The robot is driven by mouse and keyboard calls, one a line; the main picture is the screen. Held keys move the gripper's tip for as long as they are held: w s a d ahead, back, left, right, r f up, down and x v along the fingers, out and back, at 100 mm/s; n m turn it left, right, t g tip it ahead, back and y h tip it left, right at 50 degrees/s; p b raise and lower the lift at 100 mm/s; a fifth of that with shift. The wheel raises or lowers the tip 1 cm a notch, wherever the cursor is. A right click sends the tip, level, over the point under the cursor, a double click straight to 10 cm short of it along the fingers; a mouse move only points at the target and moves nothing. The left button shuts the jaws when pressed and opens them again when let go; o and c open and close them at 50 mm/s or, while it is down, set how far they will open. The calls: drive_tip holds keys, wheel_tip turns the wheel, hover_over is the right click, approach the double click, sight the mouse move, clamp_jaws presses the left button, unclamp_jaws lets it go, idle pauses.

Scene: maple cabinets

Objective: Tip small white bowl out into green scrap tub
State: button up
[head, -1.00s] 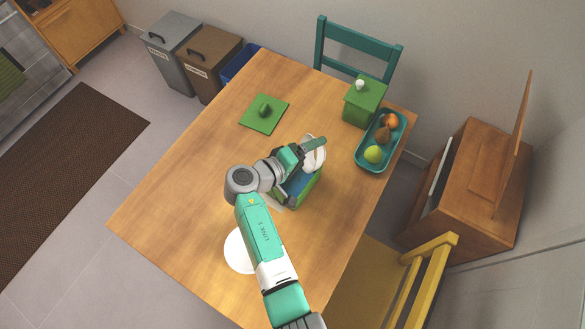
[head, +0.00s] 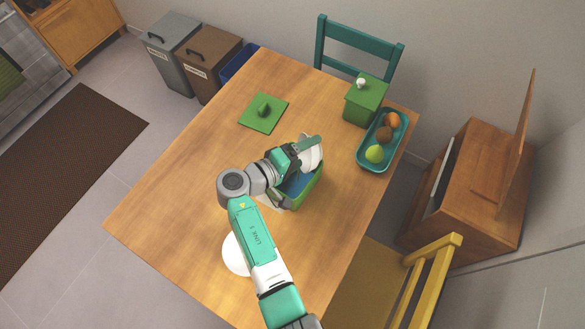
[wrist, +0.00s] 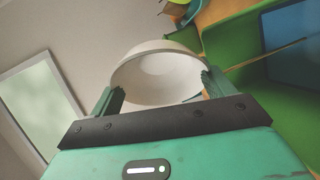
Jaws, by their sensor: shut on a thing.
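My gripper (head: 304,148) is shut on the small white bowl (head: 312,155), holding it by its rim. The bowl is tipped steeply on its side at the far end of the green scrap tub (head: 308,197). In the wrist view, the bowl (wrist: 158,75) sits between the two fingers (wrist: 160,98), and the part of its inside that shows looks empty. The tub has green walls and a blue inside; it is partly hidden by my arm and the bowl. Its green wall (wrist: 235,42) shows at the right of the wrist view. Its contents cannot be made out.
A green lid-like square with a knob (head: 263,113) lies at the back left. A green canister (head: 366,101) and a teal fruit tray (head: 364,165) stand at the back right. A white plate (head: 234,258) lies partly under my arm. The table's left side is clear.

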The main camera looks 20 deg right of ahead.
sight(317, 152)
drive_tip(key=shift+w+a+h+b, duration=0.1)
drive_tip(key=shift+a+h+b, duration=0.4)
drive_tip(key=shift+b, duration=0.25)
drive_tip(key=r+p, duration=0.1)
drive_tip(key=p, duration=0.1)
drive_tip(key=d+r+y+p, duration=0.1)
drive_tip(key=p, duration=0.1)
drive_tip(key=shift+s+d, duration=0.15)
drive_tip(key=shift+s, duration=0.05)
drive_tip(key=shift+d+f+m+y+p, duration=0.2)
drive_tip(key=shift+d+f+y, duration=0.15)
drive_tip(key=shift+f+y, duration=0.2)
drive_tip(key=shift+d+f+m+y+p, duration=0.1)
drive_tip(key=shift+d+f+y+p, duration=0.1)
drive_tip(key=shift+d+f+y, duration=0.25)
drive_tip(key=shift+a+f, duration=0.15)
drive_tip(key=shift+a, duration=0.1)
drive_tip(key=shift+s+d+y+p, duration=0.1)
drive_tip(key=shift+d+y+p, duration=0.25)
drive_tip(key=shift+y+p, duration=0.55)
drive_tip(key=d+m+y+p, duration=0.1)
drive_tip(key=y+p, duration=0.1)
drive_tip(key=p, duration=0.1)
drive_tip(key=shift+s, duration=0.1)
drive_tip(key=s+d+f+m+t+y+p, duration=0.1)
drive_tip(key=d+m+y+p, duration=0.1)
drive_tip(key=d+y, duration=0.5)
drive_tip(key=shift+s+d+f+y+p, duration=0.15)
drive_tip(key=shift+d+f+y+p, duration=0.3)
drive_tip(key=shift+y, duration=0.25)
